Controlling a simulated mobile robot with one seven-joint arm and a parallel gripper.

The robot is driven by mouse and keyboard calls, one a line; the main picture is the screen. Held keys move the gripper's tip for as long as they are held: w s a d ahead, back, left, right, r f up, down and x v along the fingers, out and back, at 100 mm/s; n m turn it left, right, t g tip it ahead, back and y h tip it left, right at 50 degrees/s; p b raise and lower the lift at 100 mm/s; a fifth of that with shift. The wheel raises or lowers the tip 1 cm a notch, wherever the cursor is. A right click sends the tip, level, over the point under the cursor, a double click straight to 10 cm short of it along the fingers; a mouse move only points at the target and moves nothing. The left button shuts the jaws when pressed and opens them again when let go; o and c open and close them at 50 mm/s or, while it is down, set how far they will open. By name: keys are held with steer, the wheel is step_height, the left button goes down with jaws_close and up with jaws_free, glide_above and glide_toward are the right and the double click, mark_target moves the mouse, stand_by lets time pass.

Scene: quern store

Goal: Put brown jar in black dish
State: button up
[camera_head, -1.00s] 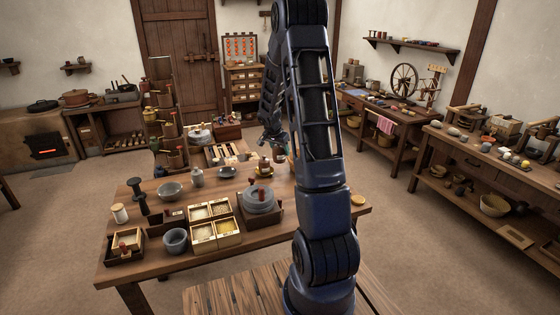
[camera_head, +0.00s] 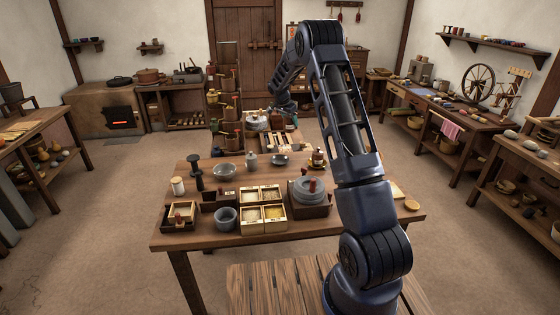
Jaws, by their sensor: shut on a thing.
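My gripper (camera_head: 284,112) is small and dark at the far end of my raised arm, over the far bench behind the main table. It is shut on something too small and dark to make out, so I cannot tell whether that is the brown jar. A small dark dish (camera_head: 281,160) lies on the main table near its back edge, and it may be the black dish. My gripper is beyond it and higher in the picture. A small brown vessel with a pale part (camera_head: 318,158) stands to the right of the dish.
The main table (camera_head: 205,238) holds a grey bowl (camera_head: 224,171), a lidded grey pot (camera_head: 251,160), grain boxes (camera_head: 263,214) and a quern (camera_head: 309,191). The far bench bears a round stone (camera_head: 257,122) and small goods. My arm hides the table's right part. Floor at left is clear.

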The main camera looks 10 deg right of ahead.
glide_above(281, 162)
step_height(281, 162, down, 20)
steer(key=shift+w+a+f, duration=0.1)
steer(key=shift+w, duration=0.05)
stand_by(0.6)
steer(key=o, duration=1.2)
steer(key=shift+f, duration=0.1)
